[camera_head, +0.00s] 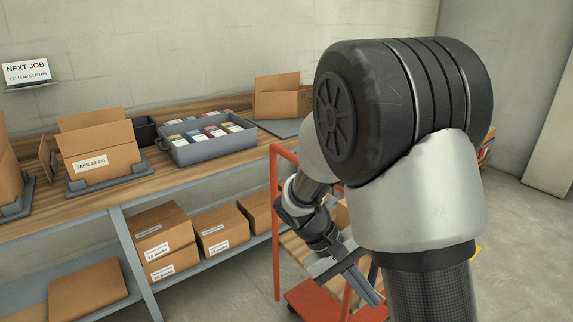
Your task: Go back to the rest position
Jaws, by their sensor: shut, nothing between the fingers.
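My gripper (366,287) is at the lower middle of the head view, in front of the red-framed cart (275,210). Its fingers point down to the right and are shut with nothing between them. My arm is bent, and its large dark joint fills the right of the view. It hides much of the cart and what lies behind it.
A wooden bench (75,209) along the left wall carries a grey tray (190,154) of several colourful packs and open cardboard boxes (98,150). Closed boxes (162,228) sit on the shelf below. Bare floor (215,300) lies between the bench and the cart.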

